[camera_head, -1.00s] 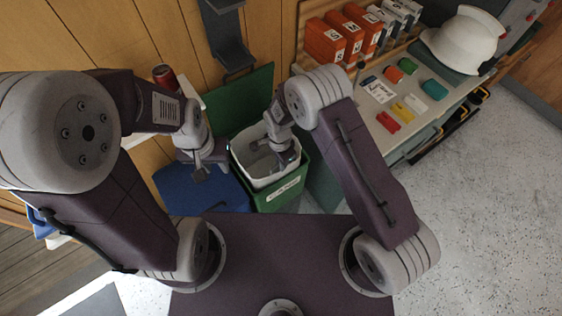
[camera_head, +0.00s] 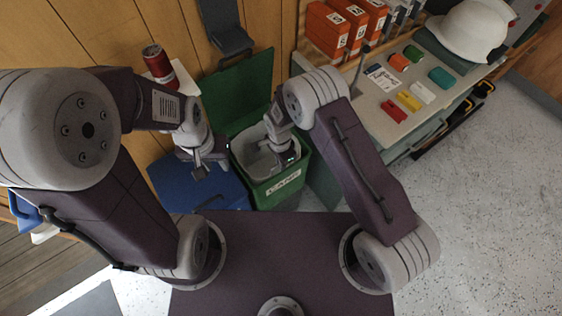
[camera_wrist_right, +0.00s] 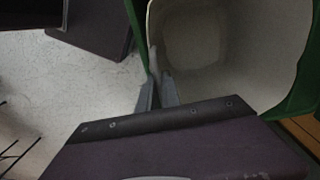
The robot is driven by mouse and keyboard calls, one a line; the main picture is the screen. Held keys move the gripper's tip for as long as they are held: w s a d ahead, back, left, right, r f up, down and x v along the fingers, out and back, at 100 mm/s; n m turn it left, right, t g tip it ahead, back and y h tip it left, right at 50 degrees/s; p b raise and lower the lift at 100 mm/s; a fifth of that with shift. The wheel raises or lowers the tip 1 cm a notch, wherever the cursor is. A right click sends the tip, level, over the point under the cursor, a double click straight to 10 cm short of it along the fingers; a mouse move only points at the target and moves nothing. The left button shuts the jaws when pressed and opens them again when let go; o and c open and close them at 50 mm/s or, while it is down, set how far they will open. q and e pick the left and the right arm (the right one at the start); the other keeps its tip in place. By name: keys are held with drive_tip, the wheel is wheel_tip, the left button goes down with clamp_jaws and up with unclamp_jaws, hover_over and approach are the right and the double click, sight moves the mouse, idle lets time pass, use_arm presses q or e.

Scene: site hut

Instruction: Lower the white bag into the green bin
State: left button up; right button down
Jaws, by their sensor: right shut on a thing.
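The green bin (camera_head: 283,190) stands open beyond my base, with its green lid (camera_head: 240,92) raised behind it and a white label on its front. The white bag (camera_head: 252,158) is open-mouthed and inside the bin, its rim around the level of the bin's rim. The bag (camera_wrist_right: 225,45) also shows in the right wrist view, with the green bin edge around it. My right gripper (camera_wrist_right: 158,85) is shut on the near wall of the bag; in the head view its tips are partly hidden. My left gripper (camera_head: 200,170) hangs over the blue bin, apart from the bag; its jaw gap is unclear.
A blue bin (camera_head: 215,190) with its lid down stands left of the green one. A red can (camera_head: 158,65) stands on a white ledge behind. A bench (camera_head: 345,110) with orange binders, small colored blocks and a white helmet (camera_head: 470,30) is right.

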drive_tip(key=shift+f, duration=0.4)
drive_tip(key=shift+s+r, duration=0.1)
drive_tip(key=shift+s, duration=0.1)
drive_tip(key=c, duration=1.5)
unclamp_jaws()
drive_tip(key=shift+f, duration=0.2)
drive_tip(key=shift+s+d, duration=0.1)
drive_tip(key=r, duration=0.6)
drive_tip(key=w+r, duration=0.1)
drive_tip(key=r, duration=0.2)
drive_tip(key=shift+a+r, duration=0.3)
drive_tip(key=shift+r, duration=0.05)
drive_tip(key=shift+w, duration=0.1)
